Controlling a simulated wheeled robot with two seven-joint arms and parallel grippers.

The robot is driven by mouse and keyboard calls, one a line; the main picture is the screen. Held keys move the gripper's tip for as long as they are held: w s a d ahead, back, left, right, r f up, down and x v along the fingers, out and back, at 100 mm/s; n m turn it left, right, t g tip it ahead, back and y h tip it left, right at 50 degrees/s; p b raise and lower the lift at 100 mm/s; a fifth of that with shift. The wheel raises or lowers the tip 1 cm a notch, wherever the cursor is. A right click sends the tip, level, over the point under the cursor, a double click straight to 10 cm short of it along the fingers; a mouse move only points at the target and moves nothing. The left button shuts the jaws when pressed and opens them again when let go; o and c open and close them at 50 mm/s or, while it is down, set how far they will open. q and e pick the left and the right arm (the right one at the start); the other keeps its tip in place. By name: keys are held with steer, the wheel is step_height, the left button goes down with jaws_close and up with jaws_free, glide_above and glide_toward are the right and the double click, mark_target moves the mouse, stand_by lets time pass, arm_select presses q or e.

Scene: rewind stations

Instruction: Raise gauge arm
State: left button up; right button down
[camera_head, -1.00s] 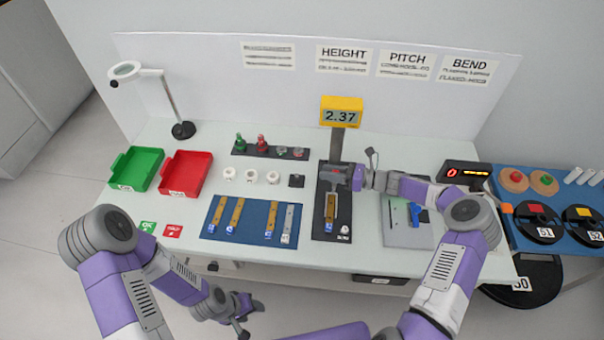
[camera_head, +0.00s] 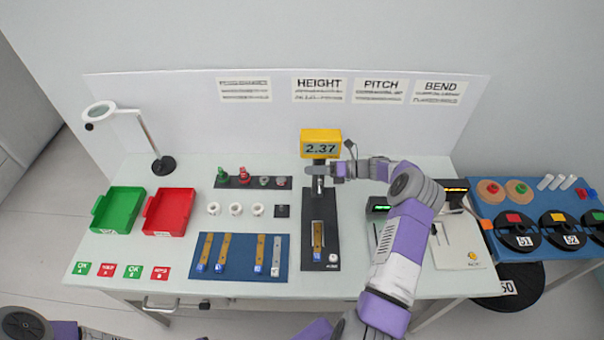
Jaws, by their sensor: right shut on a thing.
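The height gauge stands at the middle of the bench, with a yellow display (camera_head: 320,136) reading 2.37 over a black base plate (camera_head: 331,255). Its grey gauge arm (camera_head: 317,184) is high, just under the display, well above the base. My right gripper (camera_head: 326,171) comes in from the right and is shut on the gauge arm, partly hiding it. A brass strip (camera_head: 317,235) with a blue tag lies on the base plate below. My left gripper is out of view; only part of the left arm shows at the bottom left.
A blue mat (camera_head: 238,276) with several strips lies left of the gauge. Green (camera_head: 122,209) and red (camera_head: 165,211) trays and a magnifier lamp (camera_head: 163,164) stand further left. My right forearm crosses the right-hand stations. A blue side table (camera_head: 560,205) with spools is at right.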

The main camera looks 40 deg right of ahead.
steer(key=shift+w+d+r, duration=0.1)
steer(key=shift+w+d, duration=0.05)
steer(key=shift+d, duration=0.05)
stand_by(0.3)
steer(key=c, duration=0.9)
jaws_free()
steer(key=shift+o, duration=0.4)
